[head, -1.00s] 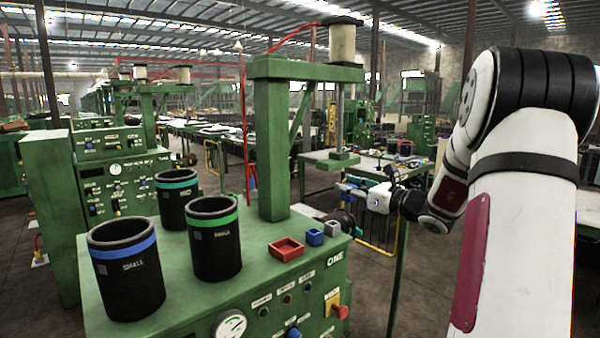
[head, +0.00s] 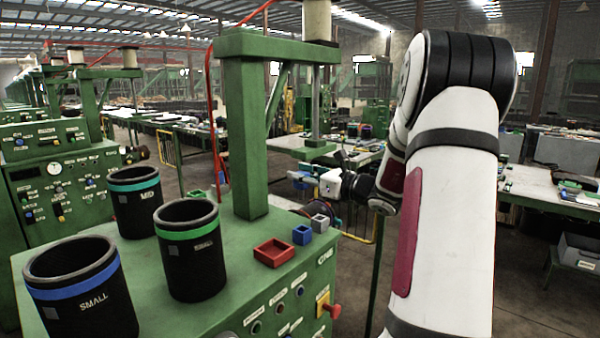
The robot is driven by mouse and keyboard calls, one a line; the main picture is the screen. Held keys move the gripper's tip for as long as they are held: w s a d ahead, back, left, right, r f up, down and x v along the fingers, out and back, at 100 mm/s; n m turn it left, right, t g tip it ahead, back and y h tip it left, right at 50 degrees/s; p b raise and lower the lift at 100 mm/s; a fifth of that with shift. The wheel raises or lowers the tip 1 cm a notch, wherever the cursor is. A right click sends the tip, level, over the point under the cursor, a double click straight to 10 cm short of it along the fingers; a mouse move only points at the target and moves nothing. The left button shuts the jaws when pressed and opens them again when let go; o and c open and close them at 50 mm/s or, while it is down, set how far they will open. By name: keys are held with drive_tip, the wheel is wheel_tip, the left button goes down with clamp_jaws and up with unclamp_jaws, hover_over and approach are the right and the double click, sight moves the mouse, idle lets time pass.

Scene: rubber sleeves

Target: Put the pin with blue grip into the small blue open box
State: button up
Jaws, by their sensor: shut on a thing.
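The small blue open box (head: 301,235) stands on the green machine top, between a larger red open box and a small grey box. My gripper (head: 303,180) is above and behind the boxes in the picture, beyond the machine's edge, seen small and from the side. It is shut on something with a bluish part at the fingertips. This fits the pin with blue grip, but its shape is too small to make out. The gripper is clear of the blue box.
The red open box (head: 273,253), grey box (head: 320,222) and a green box (head: 197,196) stand on the machine top (head: 215,300). Black sleeves with blue (head: 85,290), green (head: 190,255) and teal (head: 135,205) bands stand at left. A green press column (head: 245,140) rises behind the boxes.

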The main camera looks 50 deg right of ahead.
drive_tip(key=shift+f+b, duration=2.45)
drive_tip(key=shift+f, duration=3.45)
drive_tip(key=shift+s+f, duration=0.1)
drive_tip(key=o, duration=1.2)
drive_tip(key=shift+s, duration=0.1)
drive_tip(key=s, duration=0.7)
drive_tip(key=s+d, duration=0.1)
drive_tip(key=s, duration=0.3)
drive_tip(key=shift+s, duration=0.35)
